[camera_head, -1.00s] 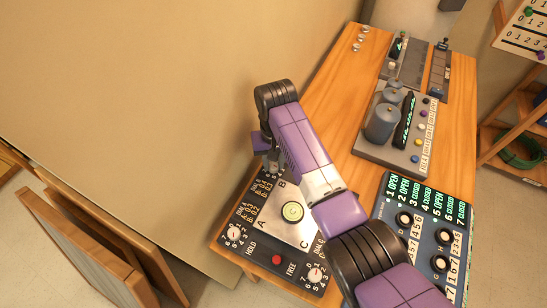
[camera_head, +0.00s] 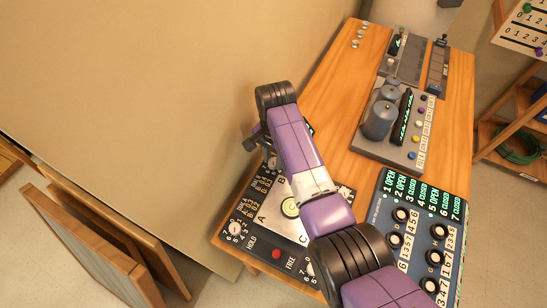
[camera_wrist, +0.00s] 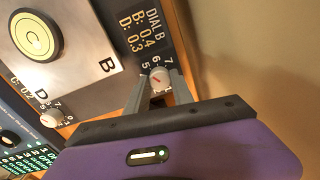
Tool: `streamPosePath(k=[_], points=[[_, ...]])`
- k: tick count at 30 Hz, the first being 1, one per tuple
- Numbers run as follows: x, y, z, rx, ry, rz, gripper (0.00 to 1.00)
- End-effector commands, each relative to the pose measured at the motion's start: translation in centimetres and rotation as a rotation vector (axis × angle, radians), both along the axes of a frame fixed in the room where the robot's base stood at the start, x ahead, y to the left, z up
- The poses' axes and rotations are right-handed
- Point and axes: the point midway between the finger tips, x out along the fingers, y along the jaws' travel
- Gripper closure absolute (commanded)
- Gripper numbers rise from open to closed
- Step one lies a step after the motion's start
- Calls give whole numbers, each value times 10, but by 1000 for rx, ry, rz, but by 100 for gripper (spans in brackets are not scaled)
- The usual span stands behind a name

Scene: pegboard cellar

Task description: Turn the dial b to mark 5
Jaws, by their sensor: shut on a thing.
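Dial b (camera_wrist: 159,78) is a small white knob with a red pointer line, on the dark panel next to the DIAL B readout (camera_wrist: 145,30). The readout lists B: 0.4 and D: 0.3. My gripper (camera_wrist: 161,84) has one finger on each side of the knob and is shut on it. In the head view, my gripper (camera_head: 270,160) is over the panel's far corner and mostly hides dial b.
The panel carries a silver plate (camera_head: 270,221) with a round green-yellow level, another white dial (camera_head: 235,229) and a red button (camera_head: 276,254). A blue switch panel (camera_head: 418,240) and a grey unit with cylinders (camera_head: 380,120) stand to the right. The wall is close on the left.

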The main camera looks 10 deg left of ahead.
Motion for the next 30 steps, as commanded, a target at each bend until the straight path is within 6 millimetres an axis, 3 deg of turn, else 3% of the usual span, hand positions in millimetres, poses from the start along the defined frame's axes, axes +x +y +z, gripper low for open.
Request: streamPosePath(k=[20,21,23,30], points=[[2,0,2,1,-5,-58,100],[2,0,2,1,-5,-58,64],[2,0,1,0,-4,-58,52],[1,0,1,0,-2,-57,50]])
